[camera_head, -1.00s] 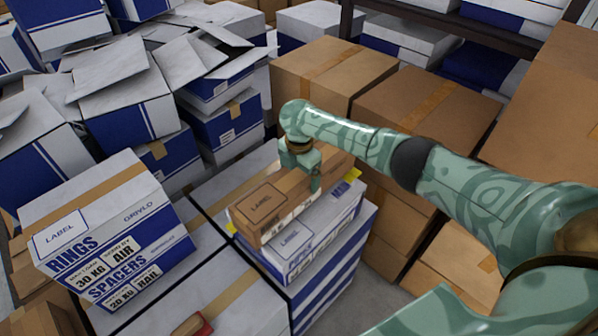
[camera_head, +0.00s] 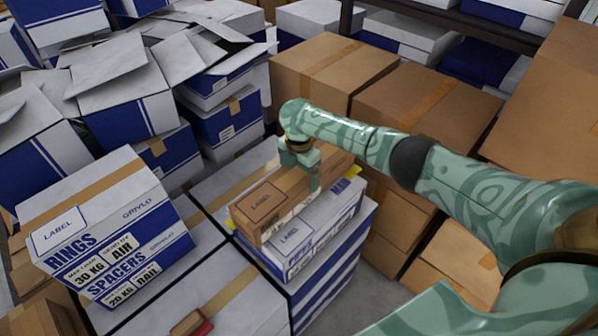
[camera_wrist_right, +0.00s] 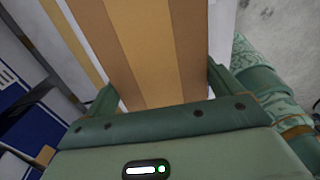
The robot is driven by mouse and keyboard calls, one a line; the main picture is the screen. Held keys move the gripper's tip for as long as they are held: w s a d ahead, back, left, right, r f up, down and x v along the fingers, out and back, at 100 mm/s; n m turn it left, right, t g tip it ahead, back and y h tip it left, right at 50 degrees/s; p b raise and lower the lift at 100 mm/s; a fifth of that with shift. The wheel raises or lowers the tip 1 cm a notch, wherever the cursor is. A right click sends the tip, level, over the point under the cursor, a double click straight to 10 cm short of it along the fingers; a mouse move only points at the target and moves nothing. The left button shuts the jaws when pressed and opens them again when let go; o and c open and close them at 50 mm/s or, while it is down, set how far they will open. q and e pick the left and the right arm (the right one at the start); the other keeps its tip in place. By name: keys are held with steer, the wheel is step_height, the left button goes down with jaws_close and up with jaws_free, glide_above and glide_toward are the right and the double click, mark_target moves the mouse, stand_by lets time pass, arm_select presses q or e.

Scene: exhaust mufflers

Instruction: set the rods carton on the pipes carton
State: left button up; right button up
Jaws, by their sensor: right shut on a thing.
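The brown rods carton (camera_head: 265,203), a long box with a label on top, is over the top of the white-and-blue pipes carton (camera_head: 290,243), lying lengthwise along it. It looks in contact with that top or very close to it; I cannot tell which. My right gripper (camera_head: 302,172) is shut across the rods carton toward its far end. In the right wrist view its fingers stand on both sides of the brown carton (camera_wrist_right: 150,50), which has a tape strip. Part of the pipes carton's top is hidden under the rods carton. My left gripper is out of view.
A white-and-blue rings and spacers carton (camera_head: 100,215) stands at left. A red object (camera_head: 192,325) lies at the bottom edge. Opened white-and-blue boxes (camera_head: 120,90) crowd the back left. Large brown cartons (camera_head: 420,100) stand behind and under my right arm.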

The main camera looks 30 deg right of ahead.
steer(key=o, duration=1.4)
steer(key=shift+s, duration=0.1)
